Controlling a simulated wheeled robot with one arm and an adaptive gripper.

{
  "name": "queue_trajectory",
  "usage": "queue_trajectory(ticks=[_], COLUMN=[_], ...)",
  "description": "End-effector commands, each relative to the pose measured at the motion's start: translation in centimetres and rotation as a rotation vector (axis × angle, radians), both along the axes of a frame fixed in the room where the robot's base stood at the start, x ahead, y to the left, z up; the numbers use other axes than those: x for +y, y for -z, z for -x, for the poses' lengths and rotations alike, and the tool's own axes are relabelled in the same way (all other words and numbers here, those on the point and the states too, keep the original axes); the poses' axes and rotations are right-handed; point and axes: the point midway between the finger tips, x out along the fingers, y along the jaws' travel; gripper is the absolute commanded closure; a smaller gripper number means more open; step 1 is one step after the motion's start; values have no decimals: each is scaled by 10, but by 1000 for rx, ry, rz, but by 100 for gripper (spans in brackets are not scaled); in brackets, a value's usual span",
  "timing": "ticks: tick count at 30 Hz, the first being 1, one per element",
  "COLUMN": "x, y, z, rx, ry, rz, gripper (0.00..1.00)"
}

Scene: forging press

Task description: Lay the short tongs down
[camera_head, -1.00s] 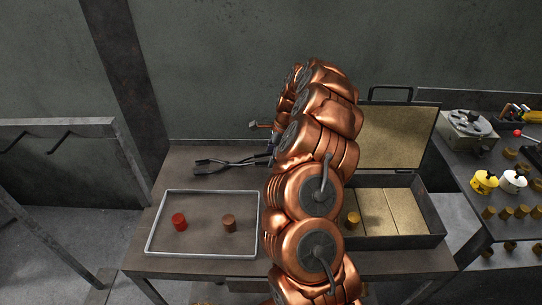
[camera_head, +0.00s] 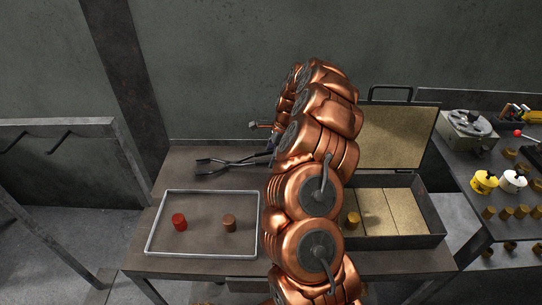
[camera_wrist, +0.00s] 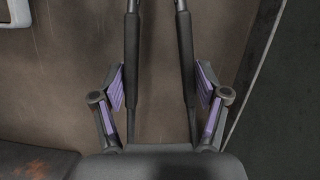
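The short tongs (camera_head: 228,164), dark metal, are at the back of the table, jaws apart and pointing left in the head view. Their two handles (camera_wrist: 132,70) run side by side up the wrist view. My gripper (camera_wrist: 160,85) has its purple-lined fingers outside the two handles, one on each side. The pads' inner faces show uncovered, so it looks open around the handles, though the pad tips come very close to them. Any light touch is hard to tell. In the head view my arm hides the gripper and the handle ends.
A metal-rimmed tray (camera_head: 203,254) holds a red cylinder (camera_head: 179,222) and a brown cylinder (camera_head: 229,223). An open lidded box (camera_head: 441,238) with a yellowish piece (camera_head: 352,220) stands right of my arm. The table (camera_head: 185,182) is bare around the tongs' jaws.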

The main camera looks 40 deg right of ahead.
Motion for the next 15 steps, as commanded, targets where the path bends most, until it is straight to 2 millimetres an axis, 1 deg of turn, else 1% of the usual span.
queue_trajectory(ticks=[1,3,10,14,15], x=[0,0,0,0,0], y=[-1,-1,0,0,0], z=[0,0,0,0,0], rx=[-2,-1,-1,-1,-1], ry=[1,0,0,0,0], rz=[1,0,0,0,0], gripper=[22,15,15,1,0])
